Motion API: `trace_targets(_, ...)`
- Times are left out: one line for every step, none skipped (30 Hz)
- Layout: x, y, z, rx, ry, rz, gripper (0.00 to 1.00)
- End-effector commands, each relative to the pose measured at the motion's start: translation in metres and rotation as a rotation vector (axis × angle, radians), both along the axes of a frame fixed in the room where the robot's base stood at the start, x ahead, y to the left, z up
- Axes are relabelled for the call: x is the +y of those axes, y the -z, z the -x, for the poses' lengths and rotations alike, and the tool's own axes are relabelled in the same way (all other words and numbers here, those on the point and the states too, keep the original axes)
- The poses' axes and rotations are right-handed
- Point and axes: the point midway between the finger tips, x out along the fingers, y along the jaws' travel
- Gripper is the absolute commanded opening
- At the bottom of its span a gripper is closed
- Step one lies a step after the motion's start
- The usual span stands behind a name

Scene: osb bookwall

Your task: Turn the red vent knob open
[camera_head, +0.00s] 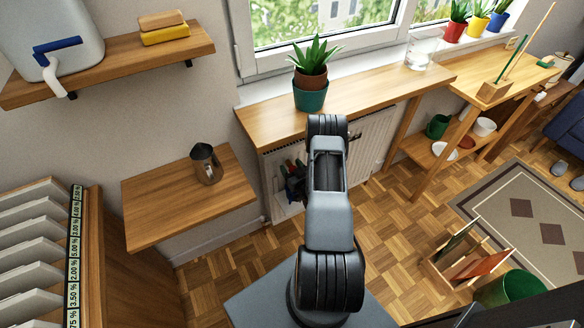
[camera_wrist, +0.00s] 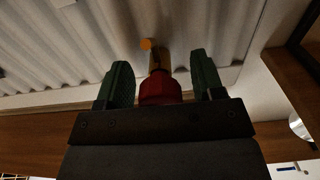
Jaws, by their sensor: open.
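The red vent knob (camera_wrist: 160,91) is in the middle of the wrist view, on a brass stem (camera_wrist: 160,58) in front of the ribbed white radiator (camera_wrist: 70,50). A small orange piece (camera_wrist: 147,43) shows beside the stem. My gripper (camera_wrist: 160,70) is open, with one dark green finger on each side of the knob. Gaps show between the fingers and the knob, and the knob's near part is hidden by the gripper body. In the head view my arm hides the knob and gripper; the radiator (camera_head: 372,148) shows under the window shelf.
The wooden window shelf (camera_head: 385,92) overhangs the radiator and carries a potted plant (camera_head: 311,88). A moka pot (camera_head: 206,163) stands on a low shelf (camera_head: 165,205) at left. Parquet floor is open at right, before a wooden rack (camera_head: 465,268).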

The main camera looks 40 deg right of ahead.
Motion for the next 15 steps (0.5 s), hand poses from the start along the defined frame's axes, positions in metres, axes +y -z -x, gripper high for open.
trace_targets(0.0000,0.0001,0.0001,0.000,0.000,0.000,0.62)
trace_targets(0.0000,0.0001,0.0001,0.000,0.000,0.000,0.62)
trace_targets(0.0000,0.0001,0.0002,0.000,0.000,0.000,0.62)
trace_targets(0.0000,0.0001,0.0002,0.000,0.000,0.000,0.60)
trace_targets(0.0000,0.0001,0.0003,0.000,0.000,0.000,0.57)
trace_targets(0.0000,0.0001,0.0003,0.000,0.000,0.000,0.53)
trace_targets(-0.0001,0.0001,0.0003,0.000,0.000,0.000,0.50)
trace_targets(0.0000,0.0001,0.0004,0.000,0.000,0.000,0.47)
trace_targets(0.0000,0.0001,0.0004,0.000,0.000,0.000,0.43)
trace_targets(0.0000,0.0001,0.0004,0.000,0.000,0.000,0.41)
trace_targets(0.0000,0.0001,0.0004,0.000,0.000,0.000,0.38)
trace_targets(0.0000,0.0001,0.0004,0.000,0.000,0.000,0.34)
trace_targets(0.0000,0.0001,0.0004,0.000,0.000,0.000,0.31)
trace_targets(0.0000,0.0001,0.0004,0.000,0.000,0.000,0.28)
trace_targets(0.0000,0.0001,0.0004,0.000,0.000,0.000,0.24)
